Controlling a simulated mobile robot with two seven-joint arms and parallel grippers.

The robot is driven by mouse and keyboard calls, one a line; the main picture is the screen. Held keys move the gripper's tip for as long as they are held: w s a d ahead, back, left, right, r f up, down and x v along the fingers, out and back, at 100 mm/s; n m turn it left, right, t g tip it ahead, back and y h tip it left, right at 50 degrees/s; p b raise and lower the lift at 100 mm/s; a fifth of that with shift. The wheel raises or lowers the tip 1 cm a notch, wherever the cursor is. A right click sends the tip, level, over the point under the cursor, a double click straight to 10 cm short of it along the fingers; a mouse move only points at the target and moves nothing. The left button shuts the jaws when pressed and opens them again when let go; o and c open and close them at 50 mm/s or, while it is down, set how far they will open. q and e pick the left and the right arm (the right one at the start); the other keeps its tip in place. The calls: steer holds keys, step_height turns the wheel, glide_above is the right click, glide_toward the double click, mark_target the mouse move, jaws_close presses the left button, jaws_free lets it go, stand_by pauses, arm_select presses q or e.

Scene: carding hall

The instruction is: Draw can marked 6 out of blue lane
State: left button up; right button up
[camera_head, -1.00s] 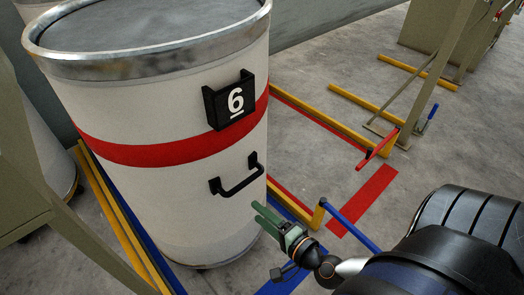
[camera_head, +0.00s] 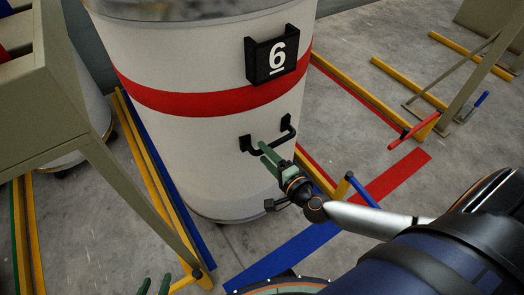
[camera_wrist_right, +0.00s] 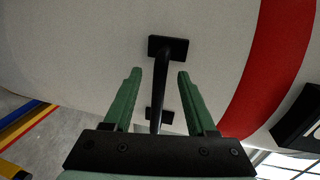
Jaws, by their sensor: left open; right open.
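The can marked 6 (camera_head: 205,140) is a large white drum with a red band, standing upright. Its black plate with a white 6 (camera_head: 277,57) faces me, above a black handle (camera_head: 268,138). My right gripper (camera_head: 270,155) is open at the handle; in the right wrist view the handle bar (camera_wrist_right: 159,85) runs between its two green fingers (camera_wrist_right: 158,85). I cannot tell if they touch it. My left gripper (camera_head: 154,286) is open, its fingertips just showing at the bottom edge. The blue lane has a blue side line (camera_head: 172,185) and a blue floor strip (camera_head: 285,255) in front.
Yellow rails (camera_head: 150,165) flank the can, and a red-marked lane (camera_head: 398,178) lies to the right. A blue lever (camera_head: 361,192) stands close to my right gripper. A beige frame (camera_head: 120,195) is at left. Bare floor (camera_head: 340,264) is in front.

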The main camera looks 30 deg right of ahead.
steer(key=shift+x, duration=1.3)
jaws_close()
stand_by(0.5)
